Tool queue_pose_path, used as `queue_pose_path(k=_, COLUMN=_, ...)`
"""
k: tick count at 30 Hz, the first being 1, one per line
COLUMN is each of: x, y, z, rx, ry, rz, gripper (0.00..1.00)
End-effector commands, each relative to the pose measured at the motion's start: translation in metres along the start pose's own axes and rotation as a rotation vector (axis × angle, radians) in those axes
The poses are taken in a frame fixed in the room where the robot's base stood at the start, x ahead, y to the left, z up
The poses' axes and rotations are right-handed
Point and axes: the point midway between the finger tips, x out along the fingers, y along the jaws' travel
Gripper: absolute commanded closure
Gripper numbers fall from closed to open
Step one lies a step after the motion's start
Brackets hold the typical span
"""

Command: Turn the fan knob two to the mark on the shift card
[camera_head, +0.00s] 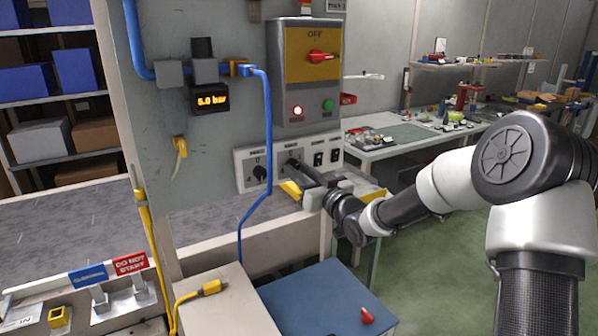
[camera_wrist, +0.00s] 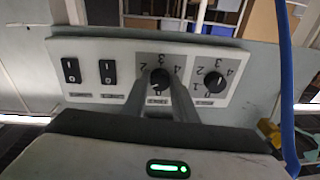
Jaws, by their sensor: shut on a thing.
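A pale control panel (camera_head: 243,172) on the grey wall carries two black knobs and two rocker switches; the wrist view shows it upside down. The second knob from the left in the head view, likely fan knob two, shows in the wrist view (camera_wrist: 158,79) with a scale of numbers around it. My gripper (camera_wrist: 159,84) is shut on this knob, one finger on each side. The head view also shows my gripper (camera_head: 293,164) at the panel, hiding most of the knob. The other knob (camera_head: 260,173) is free. Knob labels are too blurred to read. I cannot identify the shift card.
A blue hose (camera_head: 268,130) hangs close left of my gripper. Above the panel is a switch box (camera_head: 305,75) with a red handle. A pressure display (camera_head: 209,98) reads 5.0 bar. A blue-topped table (camera_head: 320,300) stands below, with a red object (camera_head: 367,316) on it.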

Motion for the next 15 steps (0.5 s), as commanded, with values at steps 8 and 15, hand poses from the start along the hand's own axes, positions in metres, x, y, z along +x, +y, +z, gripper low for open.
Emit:
queue_pose_path(k=8, x=-0.0002, y=-0.0002, z=0.0006, rx=-0.001, ry=-0.001, rz=-0.001, gripper=0.58)
queue_pose_path(k=15, x=-0.0001, y=-0.0001, z=0.0003, rx=-0.001, ry=-0.001, rz=0.000, gripper=0.56)
